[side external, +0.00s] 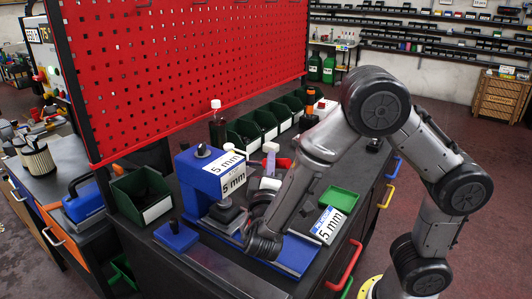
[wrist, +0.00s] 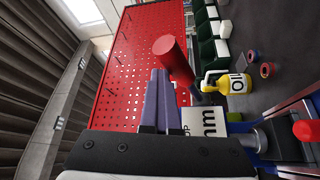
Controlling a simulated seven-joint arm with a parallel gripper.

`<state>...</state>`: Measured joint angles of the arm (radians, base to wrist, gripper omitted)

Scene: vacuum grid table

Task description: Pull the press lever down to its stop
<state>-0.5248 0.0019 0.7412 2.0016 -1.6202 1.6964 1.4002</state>
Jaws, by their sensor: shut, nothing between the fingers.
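The blue press (side external: 190,181) stands on the bench with white "5 mm" labels; its label (wrist: 206,122) also shows in the wrist view. The lever's red grip (side external: 283,163) sticks out to the right of the press head. In the wrist view a red cylindrical grip (wrist: 171,48) slants close beside my fingertips. My gripper (wrist: 159,74) is shut and empty, its two fingers side by side. The grip appears just right of the fingertips; I cannot tell whether they touch. In the side view my arm hides much of the gripper and part of the lever.
A red perforated board (side external: 190,70) stands behind the bench. Dark green bins (side external: 252,128) line the back, and another bin (side external: 142,196) stands left of the press.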

